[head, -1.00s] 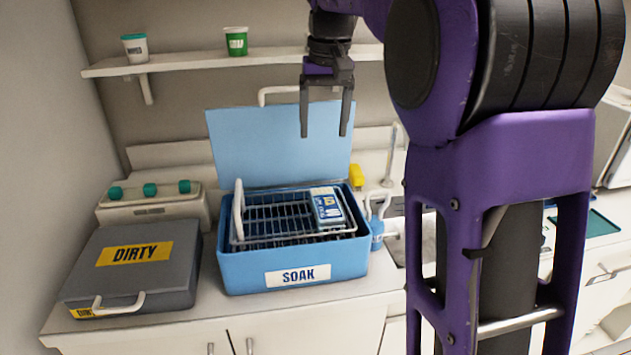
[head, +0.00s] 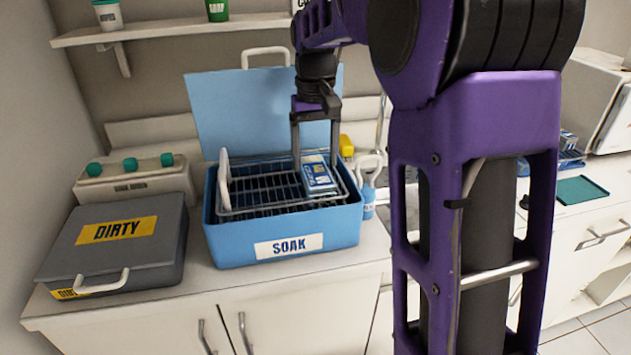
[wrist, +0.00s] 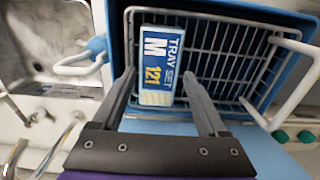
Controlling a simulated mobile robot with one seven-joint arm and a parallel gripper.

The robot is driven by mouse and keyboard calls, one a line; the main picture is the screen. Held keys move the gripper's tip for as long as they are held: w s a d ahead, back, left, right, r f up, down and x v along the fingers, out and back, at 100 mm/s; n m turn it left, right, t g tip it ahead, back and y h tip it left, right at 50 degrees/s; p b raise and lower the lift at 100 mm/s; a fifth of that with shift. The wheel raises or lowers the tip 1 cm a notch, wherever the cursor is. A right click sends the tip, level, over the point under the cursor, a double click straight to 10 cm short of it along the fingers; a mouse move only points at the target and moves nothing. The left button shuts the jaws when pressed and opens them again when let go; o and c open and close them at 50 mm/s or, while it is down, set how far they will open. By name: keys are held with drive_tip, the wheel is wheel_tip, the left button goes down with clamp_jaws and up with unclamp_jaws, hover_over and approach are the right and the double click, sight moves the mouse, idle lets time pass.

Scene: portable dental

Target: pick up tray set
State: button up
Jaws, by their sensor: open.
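The tray set (head: 319,176) is a small blue and white box at the right end of the wire basket (head: 262,190), inside the blue SOAK tub (head: 225,237). In the wrist view the tray set (wrist: 160,62) reads "TRAY SET M 121" and lies on the basket's wires. My gripper (head: 316,168) is open and points down over the tray set. In the wrist view its two fingers (wrist: 159,86) show on either side of the box's lower end, with gaps. I cannot tell how far the fingertips are above the basket floor.
The tub's blue lid (head: 240,110) stands open behind it. A grey DIRTY case (head: 160,253) stands to the left. A shelf (head: 160,34) runs above.

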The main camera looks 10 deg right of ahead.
sight(315, 170)
drive_tip(key=f, duration=0.3)
drive_tip(key=f+b, duration=0.1)
drive_tip(key=f, duration=0.1)
drive_tip(key=shift+w+d, duration=0.1)
drive_tip(key=shift+w, duration=0.15)
clamp_jaws()
